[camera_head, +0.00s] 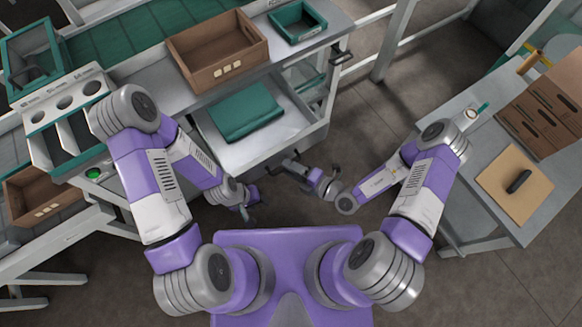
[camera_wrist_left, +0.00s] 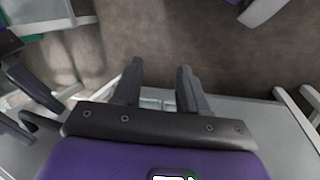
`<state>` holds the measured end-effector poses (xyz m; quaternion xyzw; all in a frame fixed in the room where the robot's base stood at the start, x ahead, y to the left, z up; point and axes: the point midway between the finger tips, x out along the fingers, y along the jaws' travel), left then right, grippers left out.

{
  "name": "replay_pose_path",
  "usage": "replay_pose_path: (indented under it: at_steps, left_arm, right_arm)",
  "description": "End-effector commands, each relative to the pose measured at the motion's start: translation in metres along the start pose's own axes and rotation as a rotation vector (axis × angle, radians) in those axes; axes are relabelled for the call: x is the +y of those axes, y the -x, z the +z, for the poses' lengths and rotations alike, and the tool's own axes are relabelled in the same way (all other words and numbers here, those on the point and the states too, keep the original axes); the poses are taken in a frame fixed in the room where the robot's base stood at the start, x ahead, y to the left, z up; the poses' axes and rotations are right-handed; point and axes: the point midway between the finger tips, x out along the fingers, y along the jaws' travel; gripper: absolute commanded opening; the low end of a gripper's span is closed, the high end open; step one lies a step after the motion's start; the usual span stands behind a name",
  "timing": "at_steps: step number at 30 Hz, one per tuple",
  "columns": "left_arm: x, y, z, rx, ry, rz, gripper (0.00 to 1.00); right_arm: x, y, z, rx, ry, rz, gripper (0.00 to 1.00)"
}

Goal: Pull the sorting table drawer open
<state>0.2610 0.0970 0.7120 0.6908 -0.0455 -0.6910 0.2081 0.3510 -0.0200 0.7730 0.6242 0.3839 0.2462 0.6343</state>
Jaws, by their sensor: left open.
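The sorting table (camera_head: 322,45) is at the upper middle of the head view. Below its top, a pale tray-like level (camera_head: 285,130) shows with a green folded cloth (camera_head: 245,112) on it. My right gripper (camera_head: 288,163) reaches left to the table's near front edge, close to a dark handle-like part. Whether its fingers are closed on that part is unclear. My left gripper (camera_head: 247,203) is lower and to the left. In the left wrist view its two fingers (camera_wrist_left: 158,82) are apart, with nothing between them.
A brown crate (camera_head: 245,37) and a green crate (camera_head: 320,22) stand on the sorting table. A second table (camera_head: 455,225) with a board (camera_head: 540,200) and cartons is at right. A sorting machine (camera_head: 50,100) is at left. Bare floor (camera_head: 375,130) lies between the tables.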

Motion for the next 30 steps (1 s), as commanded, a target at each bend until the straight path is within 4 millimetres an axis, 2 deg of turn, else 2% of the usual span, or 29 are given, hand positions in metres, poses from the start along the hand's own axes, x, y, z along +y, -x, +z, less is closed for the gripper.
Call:
replay_pose_path:
  at_steps: [9,15,30]
  left_arm:
    - [0.002,0.006,0.000,0.000,0.000,0.000,0.43]
    - [0.003,0.008,0.000,0.000,0.000,0.000,0.43]
    - [0.003,0.008,0.000,0.000,0.000,0.000,0.43]
  right_arm:
    - [0.001,0.049,0.001,-0.005,-0.002,-0.003,0.37]
    - [0.000,0.070,0.001,-0.002,0.000,-0.001,0.37]
    - [0.000,0.073,0.000,-0.001,-0.001,0.000,0.37]
